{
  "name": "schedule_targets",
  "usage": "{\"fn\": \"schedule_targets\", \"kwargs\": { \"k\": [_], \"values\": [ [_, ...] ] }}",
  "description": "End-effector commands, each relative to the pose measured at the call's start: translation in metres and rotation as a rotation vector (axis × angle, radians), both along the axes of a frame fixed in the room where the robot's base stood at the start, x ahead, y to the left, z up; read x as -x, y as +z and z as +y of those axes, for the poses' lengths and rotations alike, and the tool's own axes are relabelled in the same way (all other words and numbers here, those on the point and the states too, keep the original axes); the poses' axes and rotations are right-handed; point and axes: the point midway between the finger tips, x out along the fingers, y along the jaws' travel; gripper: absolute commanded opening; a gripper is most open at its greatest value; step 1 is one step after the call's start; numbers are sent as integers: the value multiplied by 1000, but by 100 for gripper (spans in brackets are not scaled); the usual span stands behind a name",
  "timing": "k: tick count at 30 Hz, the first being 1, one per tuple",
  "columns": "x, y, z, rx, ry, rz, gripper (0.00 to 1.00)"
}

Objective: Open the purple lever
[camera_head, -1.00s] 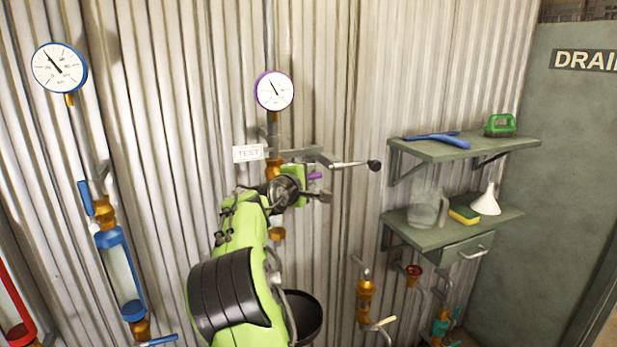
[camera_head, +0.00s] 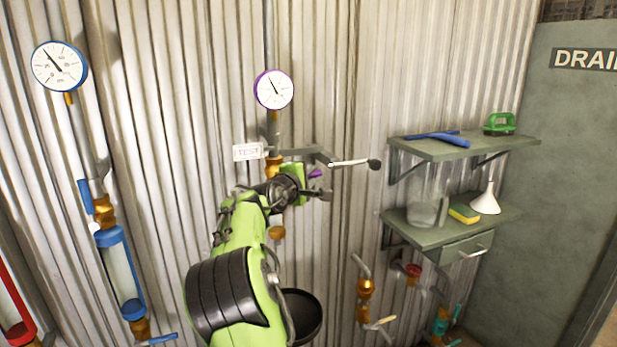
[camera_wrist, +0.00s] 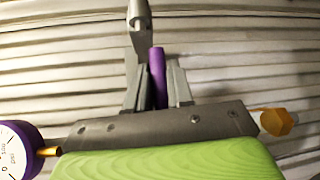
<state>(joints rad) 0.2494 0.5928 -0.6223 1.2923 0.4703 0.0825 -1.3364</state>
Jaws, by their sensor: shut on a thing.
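The purple lever (camera_wrist: 157,75) stands between the two grey fingers of my gripper (camera_wrist: 157,88) in the wrist view. The fingers are shut on it, and its rounded end sticks out past them. In the head view a small part of the purple lever (camera_head: 315,173) shows just right of my green wrist. My gripper (camera_head: 310,190) is partly hidden there by my own arm. The purple-rimmed gauge (camera_head: 273,89) hangs on the pipe above, and it also shows at the lower left of the wrist view (camera_wrist: 18,150).
A TEST tag (camera_head: 248,152) hangs left of the pipe. A grey rod with a black knob (camera_head: 374,164) juts out to the right, close to my gripper. Shelves (camera_head: 455,150) hold a jug, sponge and funnel at the right. A blue gauge line (camera_head: 59,66) stands at the left.

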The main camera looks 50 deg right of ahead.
Motion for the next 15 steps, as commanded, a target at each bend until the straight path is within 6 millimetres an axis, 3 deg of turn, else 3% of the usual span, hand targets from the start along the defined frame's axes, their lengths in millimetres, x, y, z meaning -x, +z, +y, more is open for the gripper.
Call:
{"fn": "schedule_targets", "kwargs": {
  "k": [15],
  "values": [
    [-4,23,6,328,0,198,0]
  ]
}}
